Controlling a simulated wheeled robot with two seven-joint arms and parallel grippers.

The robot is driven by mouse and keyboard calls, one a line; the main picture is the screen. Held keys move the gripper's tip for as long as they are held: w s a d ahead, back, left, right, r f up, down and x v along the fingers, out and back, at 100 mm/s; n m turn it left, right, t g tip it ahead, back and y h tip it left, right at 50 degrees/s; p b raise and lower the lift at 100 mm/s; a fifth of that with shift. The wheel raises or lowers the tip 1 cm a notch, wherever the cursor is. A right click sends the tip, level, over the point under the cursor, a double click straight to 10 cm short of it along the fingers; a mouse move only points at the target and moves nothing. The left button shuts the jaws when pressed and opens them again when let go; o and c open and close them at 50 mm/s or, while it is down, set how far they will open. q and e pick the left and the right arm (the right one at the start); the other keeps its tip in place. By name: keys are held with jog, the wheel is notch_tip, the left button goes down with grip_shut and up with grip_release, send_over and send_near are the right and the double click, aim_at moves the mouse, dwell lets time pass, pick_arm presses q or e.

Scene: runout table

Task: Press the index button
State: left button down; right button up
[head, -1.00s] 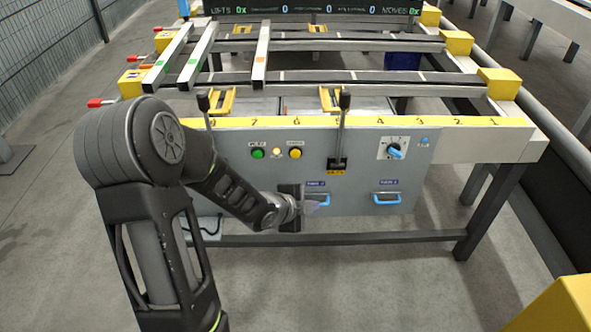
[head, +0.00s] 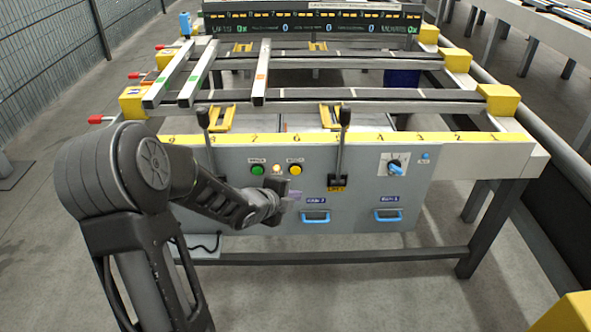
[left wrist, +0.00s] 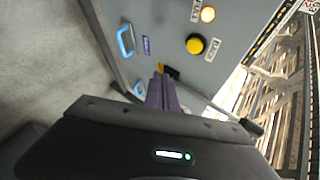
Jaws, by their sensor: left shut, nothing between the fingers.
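The grey panel (head: 360,205) on the table's front carries a green button (head: 257,170) and a yellow button (head: 295,170), with a small lit lamp (head: 277,169) between them. Their labels are too small to read surely, so I cannot tell which is the index button. The yellow button (left wrist: 195,44) and the lit lamp (left wrist: 208,14) also show in the left wrist view. My left gripper (head: 294,196) is shut and empty, just below the yellow button in the head view. Its fingers (left wrist: 160,92) appear apart from that button. My right gripper is not in view.
An upright lever (head: 341,145) stands right of the yellow button; another lever (head: 204,120) is at the left. Two blue drawer handles (head: 388,215) and a blue knob (head: 394,167) are on the panel. Three bars lie across the rails above.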

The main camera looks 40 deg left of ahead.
aim_at(295, 171)
pick_arm(q)
jog(key=shift+w+a+p, duration=0.65)
jog(key=shift+w+a, duration=0.35)
jog(key=shift+w, duration=0.3)
jog(key=shift+w+a+p, duration=0.6)
jog(key=shift+w+a, duration=0.4)
jog(key=shift+w, duration=0.3)
jog(key=shift+w+a, duration=0.25)
jog(key=shift+w, duration=0.05)
